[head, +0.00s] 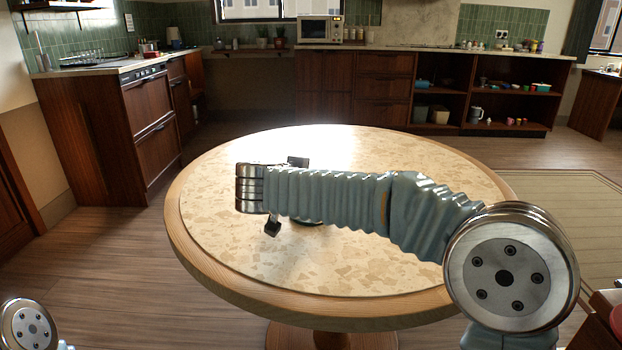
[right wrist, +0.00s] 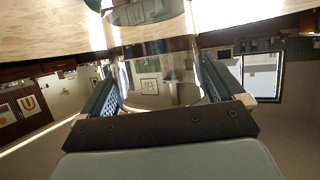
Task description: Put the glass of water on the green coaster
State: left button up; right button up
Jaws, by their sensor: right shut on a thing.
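The glass (right wrist: 150,60) is clear and stands between the fingers of my right gripper (right wrist: 160,75) in the right wrist view, which is upside down. My right gripper is shut on it. A dark green patch (right wrist: 94,4) shows at the top edge of that view, by the glass's base; it looks like the coaster, but whether the glass touches it I cannot tell. In the head view my right gripper (head: 285,195) is over the middle of the table, and my forearm hides the glass. A dark sliver (head: 310,222) shows just below the forearm. My left gripper is out of view.
The round table (head: 400,275) has a pale speckled top and a wooden rim. Its visible top around my arm is clear. Kitchen counters, a microwave (head: 320,29) and open shelves (head: 505,95) stand well behind it.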

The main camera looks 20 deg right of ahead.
jog(key=shift+f, duration=0.15)
jog(key=o, duration=0.8)
jog(key=shift+r, duration=0.25)
jog(key=shift+s+a, duration=0.25)
jog(key=b+v, duration=0.1)
jog(key=v, duration=1)
jog(key=shift+s+a, duration=0.1)
